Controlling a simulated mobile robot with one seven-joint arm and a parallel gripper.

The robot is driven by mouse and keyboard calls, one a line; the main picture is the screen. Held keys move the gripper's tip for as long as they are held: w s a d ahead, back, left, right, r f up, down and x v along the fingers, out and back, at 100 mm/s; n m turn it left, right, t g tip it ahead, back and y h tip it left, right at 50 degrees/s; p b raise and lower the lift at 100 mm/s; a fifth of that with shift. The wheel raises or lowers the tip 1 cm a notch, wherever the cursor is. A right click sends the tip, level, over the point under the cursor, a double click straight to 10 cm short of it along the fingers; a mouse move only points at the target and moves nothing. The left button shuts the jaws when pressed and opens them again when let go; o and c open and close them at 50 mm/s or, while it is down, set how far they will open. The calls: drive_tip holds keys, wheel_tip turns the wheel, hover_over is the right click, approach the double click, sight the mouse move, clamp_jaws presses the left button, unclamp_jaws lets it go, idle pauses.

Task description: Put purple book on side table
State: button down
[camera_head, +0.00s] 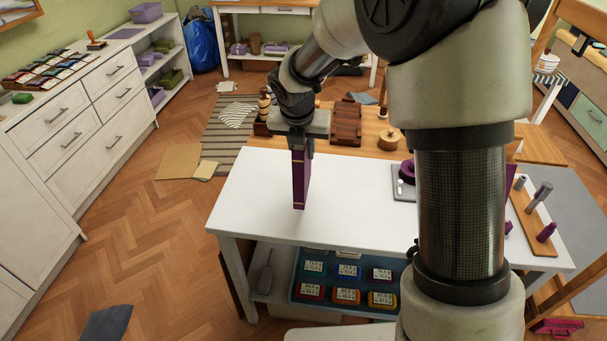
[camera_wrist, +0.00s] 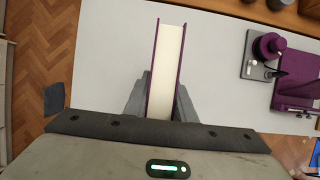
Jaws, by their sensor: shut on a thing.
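The purple book (camera_head: 300,180) is held upright in my gripper (camera_head: 301,143), spine showing gold bands in the head view. In the wrist view the purple book (camera_wrist: 167,70) shows its purple covers and cream page edges between the two grey fingers of my gripper (camera_wrist: 163,100). The white-topped side table (camera_head: 345,202) lies under the book. The book's lower end appears at or just above the tabletop; I cannot tell whether it touches. The white tabletop also fills much of the wrist view (camera_wrist: 110,60).
Purple and grey tools on a grey plate (camera_head: 404,188) and a wooden board with pegs (camera_head: 533,220) occupy the table's right side. A blue tray of colourful boxes (camera_head: 345,285) sits on the lower shelf. A wooden table with brown items (camera_head: 346,120) stands behind. The front left tabletop is clear.

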drive_tip(key=shift+f+b, duration=0.5)
drive_tip(key=shift+f, duration=2.45)
drive_tip(key=c, duration=1.5)
unclamp_jaws()
